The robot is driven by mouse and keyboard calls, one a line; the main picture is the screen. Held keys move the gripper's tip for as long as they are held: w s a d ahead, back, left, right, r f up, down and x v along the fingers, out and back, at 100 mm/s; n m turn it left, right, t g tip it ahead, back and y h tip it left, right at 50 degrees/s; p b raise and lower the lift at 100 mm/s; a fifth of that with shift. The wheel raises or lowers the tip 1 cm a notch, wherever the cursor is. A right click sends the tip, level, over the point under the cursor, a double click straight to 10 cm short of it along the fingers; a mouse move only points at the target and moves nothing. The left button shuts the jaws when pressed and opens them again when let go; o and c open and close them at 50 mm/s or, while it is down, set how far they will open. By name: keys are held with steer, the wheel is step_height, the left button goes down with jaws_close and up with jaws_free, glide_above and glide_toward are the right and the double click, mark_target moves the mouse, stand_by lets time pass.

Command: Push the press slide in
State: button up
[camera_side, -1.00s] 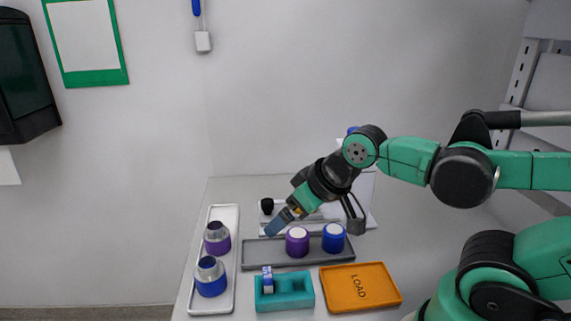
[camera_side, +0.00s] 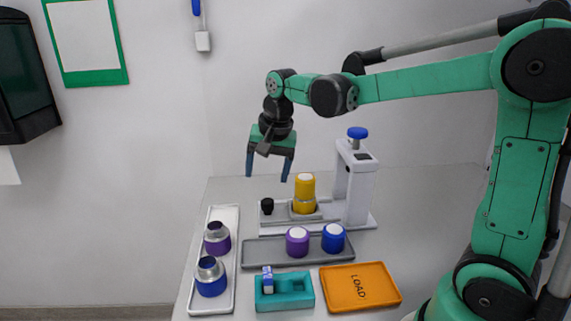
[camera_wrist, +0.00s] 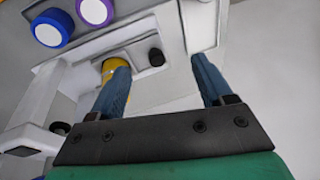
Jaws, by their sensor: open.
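The white press (camera_side: 357,185) stands at the back of the table, with a blue knob (camera_side: 357,132) on top. Its slide carries a yellow cylinder with a white top (camera_side: 305,188) in a metal holder and has a black knob (camera_side: 267,206) at its left end. The slide sits left of the press column, not under its head. My gripper (camera_side: 267,178) is open and empty, pointing down above and behind the black knob, apart from it. In the wrist view the black knob (camera_wrist: 156,57) shows between the blue fingers, and the yellow cylinder (camera_wrist: 113,66) is partly hidden by one finger.
A grey tray (camera_side: 262,254) in front holds a purple and a blue cylinder. A white tray (camera_side: 224,300) at left holds two metal-topped parts. Air around the gripper is clear.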

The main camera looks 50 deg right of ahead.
mark_target(267, 201)
steer(key=w+d+f+m+g, duration=0.1)
steer(key=w+f+m, duration=0.1)
steer(key=w+d+f+m+g, duration=0.1)
steer(key=d+f+m, duration=0.1)
steer(key=w+d+f+m, duration=0.2)
steer(key=m, duration=0.1)
steer(key=shift+w+d+g, duration=0.2)
steer(key=shift+w+g, duration=0.1)
steer(key=shift+g, duration=0.1)
steer(key=shift+w+d+f+m, duration=0.1)
steer(key=shift+d+f+m, duration=0.05)
steer(key=shift+f+m, duration=0.2)
steer(key=shift+f, duration=2.8)
jaws_close()
